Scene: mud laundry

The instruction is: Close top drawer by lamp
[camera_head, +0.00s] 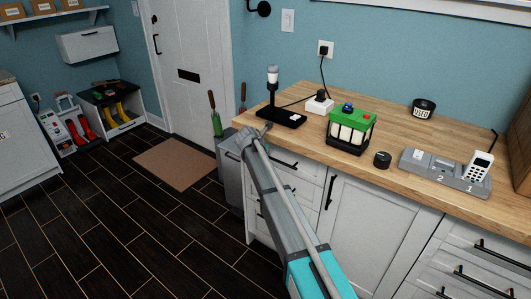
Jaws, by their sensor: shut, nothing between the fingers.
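The lamp (272,84), a black stand with a white top on a flat black base, stands at the left end of the wooden counter. The top drawer (302,172) is the white front below the counter edge near the lamp, with a black bar handle. My arm crosses in front and hides its left part, so I cannot tell how far it stands out. My gripper (262,129) is small in view, shut and empty, close to the counter's left front corner beside the lamp base. I cannot tell whether it touches anything.
The counter (310,141) also bears a white socket box (319,105), a green-topped battery rack (349,129), a black puck (382,160) and a phone dock (440,172). A grey bin (229,170) stands left of the drawers. Dark floor (150,225) is clear at left.

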